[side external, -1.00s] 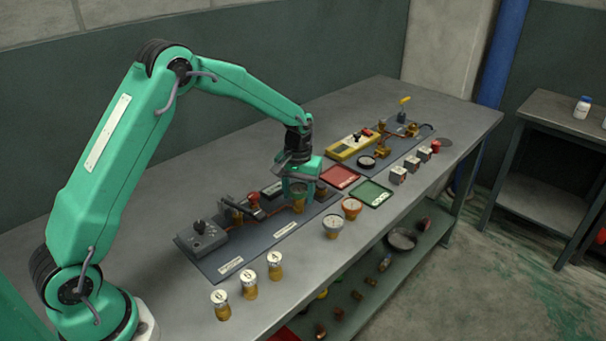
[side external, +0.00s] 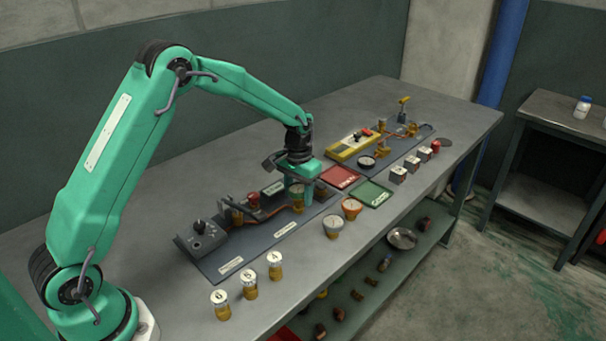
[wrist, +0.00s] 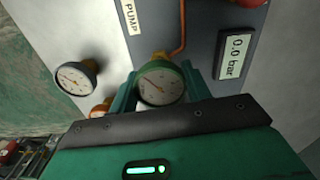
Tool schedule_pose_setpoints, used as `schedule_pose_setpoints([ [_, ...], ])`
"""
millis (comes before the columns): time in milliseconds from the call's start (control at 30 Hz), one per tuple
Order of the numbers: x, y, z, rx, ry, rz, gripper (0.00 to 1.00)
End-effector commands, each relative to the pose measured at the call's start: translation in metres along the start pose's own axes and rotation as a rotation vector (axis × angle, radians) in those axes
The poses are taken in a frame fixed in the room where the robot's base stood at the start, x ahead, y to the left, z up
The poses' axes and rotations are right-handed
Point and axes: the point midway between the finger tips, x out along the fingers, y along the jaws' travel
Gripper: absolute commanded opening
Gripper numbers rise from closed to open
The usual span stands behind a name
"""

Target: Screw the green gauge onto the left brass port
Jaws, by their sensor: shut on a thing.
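The green gauge (wrist: 160,85) sits between the two fingers of my gripper (wrist: 159,92) in the wrist view, its round white dial facing the camera. My gripper is shut on it. A brass fitting shows just behind the gauge, beside a copper pipe (wrist: 181,28). In the side external view my gripper (side external: 298,192) points down over the dark board (side external: 235,258), with the gauge low between its fingers. The left brass port is hidden or cannot be told apart beneath the gauge, so I cannot tell whether they are engaged.
An orange gauge (side external: 351,207) and a grey gauge (side external: 333,227) stand in front of the board. A 0.0 bar display (wrist: 235,56) is close by. Several labelled cylinders (side external: 249,285), a red tray (side external: 340,177) and a green tray (side external: 373,194) are also on the bench.

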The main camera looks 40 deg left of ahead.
Motion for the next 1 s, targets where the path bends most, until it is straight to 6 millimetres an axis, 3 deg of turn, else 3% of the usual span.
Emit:
schedule_pose_setpoints([
  [567,0.001,0.0003,-0.001,0.093,0.004,0.0,0.26],
  [1000,0.002,0.0004,-0.0012,0.352,0.004,-0.001,0.26],
])
